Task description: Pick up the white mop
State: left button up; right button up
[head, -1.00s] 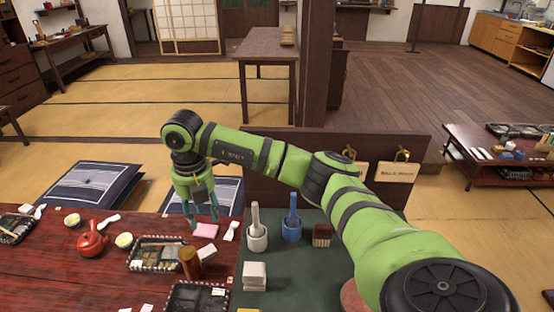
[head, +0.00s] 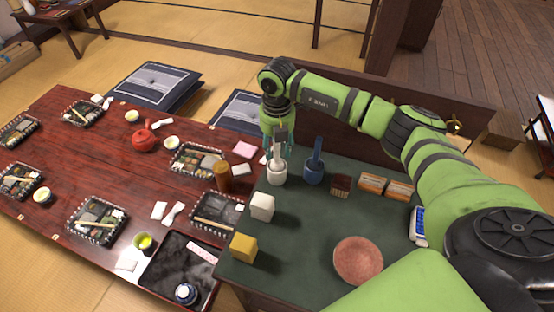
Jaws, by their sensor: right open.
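The white mop (head: 277,162) stands upright in a white holder (head: 277,178) near the back left corner of the green-topped stand. My right gripper (head: 278,150) points down over it, with open fingers on either side of the upper handle as seen in the head view. I cannot tell whether the fingers touch the handle. A similar blue mop (head: 317,150) stands in a blue holder (head: 313,174) just to the right. My left gripper is not in view.
The green top (head: 310,230) also holds a brown block (head: 341,185), a white block (head: 262,207), a yellow block (head: 244,248) and a round pinkish pad (head: 358,260). The red table (head: 70,210) on the left is crowded with lunch trays and a red teapot (head: 144,141).

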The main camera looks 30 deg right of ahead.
grip_shut()
jog(key=shift+r, duration=0.1)
